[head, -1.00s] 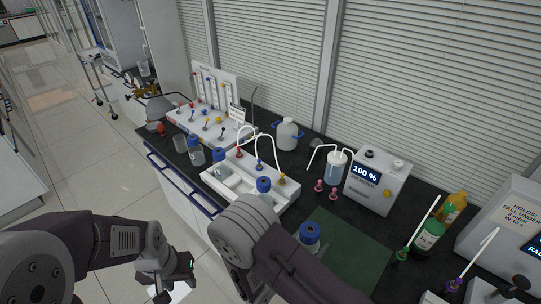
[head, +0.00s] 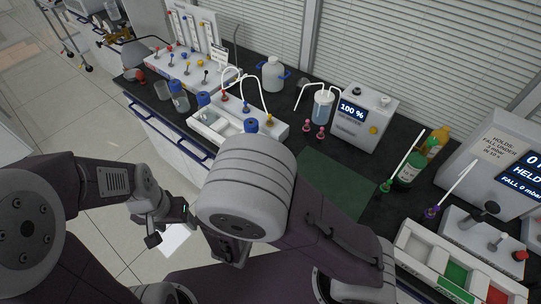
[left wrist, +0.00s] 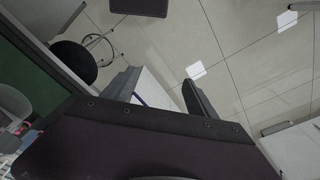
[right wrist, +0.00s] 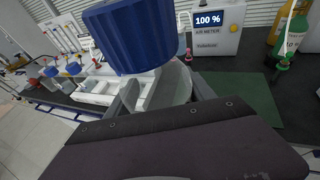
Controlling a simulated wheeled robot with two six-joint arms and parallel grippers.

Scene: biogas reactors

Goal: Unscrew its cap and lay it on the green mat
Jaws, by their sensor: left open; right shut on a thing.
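A glass bottle (right wrist: 172,88) with a ribbed blue cap (right wrist: 130,38) fills the upper middle of the right wrist view. The cap is on the bottle's neck. My right gripper (right wrist: 160,95) is shut on the bottle, with a finger on each side below the cap. In the head view my right arm hides this gripper and bottle. The green mat (head: 335,182) lies on the black bench, with its visible part bare; it also shows in the right wrist view (right wrist: 255,100). My left gripper (head: 172,224) is open and empty over the floor, left of the bench; its spread fingers show in the left wrist view (left wrist: 160,90).
A white rack (head: 215,128) with blue-capped bottles stands left of the mat. Behind the mat are a meter reading 100 % (head: 365,118) and a small wash bottle (head: 322,105).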

